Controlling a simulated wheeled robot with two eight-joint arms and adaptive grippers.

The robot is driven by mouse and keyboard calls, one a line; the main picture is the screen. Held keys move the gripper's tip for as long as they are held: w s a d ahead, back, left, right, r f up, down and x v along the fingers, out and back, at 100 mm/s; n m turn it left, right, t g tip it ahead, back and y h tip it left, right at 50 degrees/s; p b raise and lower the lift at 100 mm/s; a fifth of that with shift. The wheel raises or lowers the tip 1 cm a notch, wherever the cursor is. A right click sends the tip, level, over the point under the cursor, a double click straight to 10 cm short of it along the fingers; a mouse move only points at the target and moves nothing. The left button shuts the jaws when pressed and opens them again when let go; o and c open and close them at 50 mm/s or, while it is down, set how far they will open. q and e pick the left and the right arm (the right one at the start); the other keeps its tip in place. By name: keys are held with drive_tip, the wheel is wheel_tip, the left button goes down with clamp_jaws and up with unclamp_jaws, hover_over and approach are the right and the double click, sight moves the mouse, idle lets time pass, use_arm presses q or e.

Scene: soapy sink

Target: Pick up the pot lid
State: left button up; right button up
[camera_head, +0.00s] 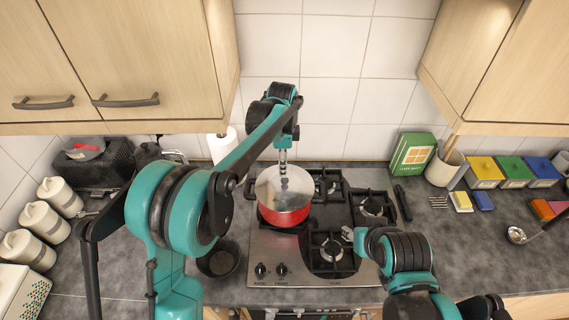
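A red pot (285,216) stands on the left burners of the gas hob. Its round, pale grey pot lid (297,194) covers the top and looks level. My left arm reaches over from the left, and my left gripper (284,180) points straight down at the middle of the lid, where the knob is. The fingers look close together at the knob, but they are too small to tell if they grip it. My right gripper (349,236) is low over the hob's right side, apart from the pot. Its fingers are mostly hidden by its wrist.
The steel hob (262,250) has bare black grates right of the pot. A dark bowl (218,262) is at its left front. A green box (413,153), a utensil crock (444,168) and coloured boxes (513,170) line the right. White canisters (40,222) stand left. Wall cupboards (130,60) overhang.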

sight(285, 180)
use_arm(q)
drive_tip(key=shift+d+r, duration=0.1)
drive_tip(key=shift+d, duration=0.3)
drive_tip(key=shift+d+f+m, duration=0.1)
drive_tip(key=shift+f+m, duration=0.15)
drive_tip(key=shift+m, duration=0.05)
drive_tip(key=f, duration=0.7)
drive_tip(key=shift+a+f, duration=0.15)
drive_tip(key=shift+a, duration=0.1)
clamp_jaws()
